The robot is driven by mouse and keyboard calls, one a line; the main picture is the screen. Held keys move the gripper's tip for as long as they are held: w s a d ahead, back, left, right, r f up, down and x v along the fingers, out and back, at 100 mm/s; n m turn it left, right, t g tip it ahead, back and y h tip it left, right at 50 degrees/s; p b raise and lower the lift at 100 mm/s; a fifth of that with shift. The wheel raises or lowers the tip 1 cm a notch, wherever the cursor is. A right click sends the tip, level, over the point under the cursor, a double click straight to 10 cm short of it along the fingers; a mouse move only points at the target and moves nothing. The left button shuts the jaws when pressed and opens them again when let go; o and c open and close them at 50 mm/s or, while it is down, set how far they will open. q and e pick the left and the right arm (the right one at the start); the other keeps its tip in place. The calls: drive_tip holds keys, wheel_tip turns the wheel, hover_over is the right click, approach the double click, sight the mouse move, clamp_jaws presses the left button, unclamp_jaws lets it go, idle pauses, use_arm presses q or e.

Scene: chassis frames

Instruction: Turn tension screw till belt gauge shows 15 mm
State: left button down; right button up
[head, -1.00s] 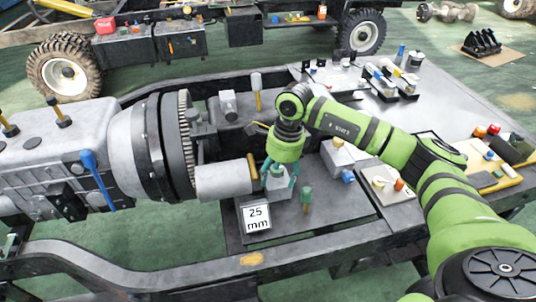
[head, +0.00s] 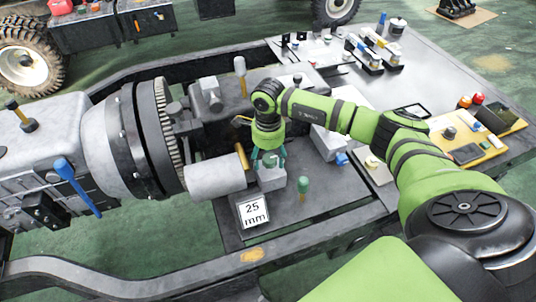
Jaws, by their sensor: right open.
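A white gauge card (head: 253,212) reading "25 mm" stands at the front of the dark plate. Behind it is a small grey block (head: 271,182) with a grey knob-like top, which I take to be the tension screw. My right gripper (head: 269,159) points down directly over this block, its teal fingers open on either side of the top. I cannot tell whether the fingers touch it, as they partly hide it. A green-handled tool (head: 303,187) stands upright just right of the block. No belt can be made out. My left gripper is out of view.
A large grey cylinder (head: 215,178) and toothed ring lie just left of the gripper. A yellow-brown handle (head: 242,156) stands close by. A white box (head: 328,142) is to the right. The chassis rail (head: 150,282) runs along the front.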

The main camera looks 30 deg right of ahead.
drive_tip(key=c, duration=1.1)
drive_tip(key=shift+c, duration=0.2)
drive_tip(key=shift+a, duration=0.1)
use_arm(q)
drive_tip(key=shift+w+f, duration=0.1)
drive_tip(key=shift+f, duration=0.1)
use_arm(e)
drive_tip(key=shift+m, duration=0.6)
